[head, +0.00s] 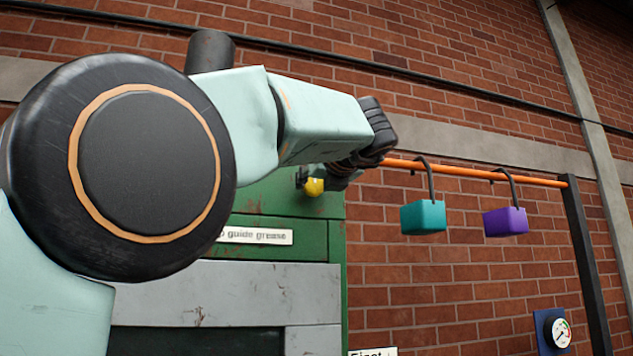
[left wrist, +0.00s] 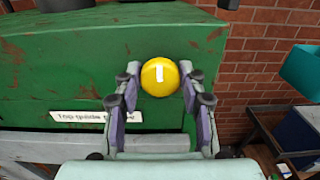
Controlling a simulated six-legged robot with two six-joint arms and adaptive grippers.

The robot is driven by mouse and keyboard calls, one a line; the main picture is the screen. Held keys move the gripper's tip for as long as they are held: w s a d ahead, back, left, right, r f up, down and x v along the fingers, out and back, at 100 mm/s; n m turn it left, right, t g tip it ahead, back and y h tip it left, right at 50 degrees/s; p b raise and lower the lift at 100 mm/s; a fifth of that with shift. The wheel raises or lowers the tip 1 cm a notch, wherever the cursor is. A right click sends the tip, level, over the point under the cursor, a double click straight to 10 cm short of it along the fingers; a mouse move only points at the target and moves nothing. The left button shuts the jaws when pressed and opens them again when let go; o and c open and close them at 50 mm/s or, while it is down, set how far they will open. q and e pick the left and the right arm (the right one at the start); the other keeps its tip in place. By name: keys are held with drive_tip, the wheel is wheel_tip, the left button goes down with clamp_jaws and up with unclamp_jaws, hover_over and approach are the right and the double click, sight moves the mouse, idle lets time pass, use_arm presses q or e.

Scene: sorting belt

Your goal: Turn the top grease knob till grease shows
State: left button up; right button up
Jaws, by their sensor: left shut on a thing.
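The yellow grease knob (head: 314,186) is on the upper part of the green machine housing (head: 290,205), mostly covered by my left gripper in the head view. In the left wrist view the round yellow knob (left wrist: 160,77) faces me, with a short white mark upright on it. My left gripper (left wrist: 159,82) has a finger on each side of the knob and is shut on it. A label (head: 255,236) ending in "guide grease" is on the housing below. I see no grease in either view. My right gripper is not in view.
A teal block (head: 423,217) and a purple block (head: 506,222) hang by hooks from an orange rail (head: 470,172) to the right. A pressure gauge (head: 561,333) on a blue plate is at lower right. A brick wall stands behind.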

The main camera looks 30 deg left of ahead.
use_arm(q)
drive_tip(key=shift+m, duration=0.3)
drive_tip(key=shift+c, duration=0.2)
drive_tip(key=m+p, duration=0.2)
drive_tip(key=shift+r+m, duration=0.1)
drive_tip(key=shift+m, duration=0.2)
drive_tip(key=m+p, duration=0.2)
drive_tip(key=m, duration=0.1)
drive_tip(key=shift+w+d+m+p, duration=0.1)
drive_tip(key=shift+m+p, duration=0.3)
drive_tip(key=m+p, duration=0.2)
drive_tip(key=m, duration=0.1)
drive_tip(key=shift+m+p, duration=0.3)
drive_tip(key=shift+p, duration=0.1)
drive_tip(key=m+p, duration=0.1)
drive_tip(key=m, duration=0.1)
drive_tip(key=shift+m, duration=0.3)
drive_tip(key=shift+f+m+p, duration=0.2)
drive_tip(key=shift+m+p, duration=0.25)
drive_tip(key=shift+m, duration=1.45)
drive_tip(key=shift+f, duration=0.1)
